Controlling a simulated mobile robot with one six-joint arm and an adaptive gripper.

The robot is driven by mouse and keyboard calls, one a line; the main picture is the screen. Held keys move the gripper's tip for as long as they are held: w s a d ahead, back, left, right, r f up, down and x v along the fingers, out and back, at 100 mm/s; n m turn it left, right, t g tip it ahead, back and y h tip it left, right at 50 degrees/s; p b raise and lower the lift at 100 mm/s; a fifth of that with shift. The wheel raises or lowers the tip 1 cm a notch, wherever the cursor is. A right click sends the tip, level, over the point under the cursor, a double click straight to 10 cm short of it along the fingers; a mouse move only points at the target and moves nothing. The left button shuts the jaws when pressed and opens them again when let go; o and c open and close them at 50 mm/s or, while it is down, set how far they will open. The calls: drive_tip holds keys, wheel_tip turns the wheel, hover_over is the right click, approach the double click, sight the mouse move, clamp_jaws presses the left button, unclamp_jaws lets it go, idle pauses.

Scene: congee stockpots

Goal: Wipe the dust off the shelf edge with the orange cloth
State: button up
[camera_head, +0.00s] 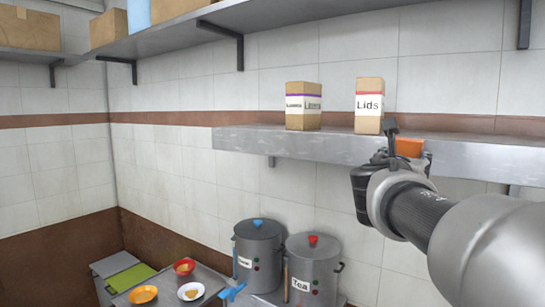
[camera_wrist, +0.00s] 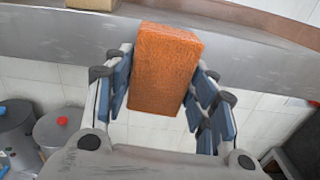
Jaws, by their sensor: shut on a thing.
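The orange cloth (camera_head: 409,147) looks like a thick block and is held between the fingers of my gripper (camera_head: 394,150). The wrist view shows the cloth (camera_wrist: 165,70) between the blue finger pads, with its far end over the shelf edge. The grey shelf edge (camera_head: 300,154) runs along the tiled wall, with my gripper in front of its right part. Pale, patchy marks show on its front face left of my gripper. I cannot tell whether the cloth touches the edge (camera_wrist: 62,45).
A labelled carton (camera_head: 303,112) and a "Lids" carton (camera_head: 369,110) stand on this shelf. Below are two lidded stockpots (camera_head: 257,255) (camera_head: 313,270), one labelled "Tea", and a counter with bowls (camera_head: 184,267). An upper shelf (camera_head: 290,15) holds boxes. Open space lies before the shelf's left part.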

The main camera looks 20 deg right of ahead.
drive_tip(key=shift+s+a, duration=0.4)
drive_tip(key=shift+a, duration=0.05)
drive_tip(key=v, duration=0.3)
idle(0.3)
drive_tip(key=shift+f, duration=0.1)
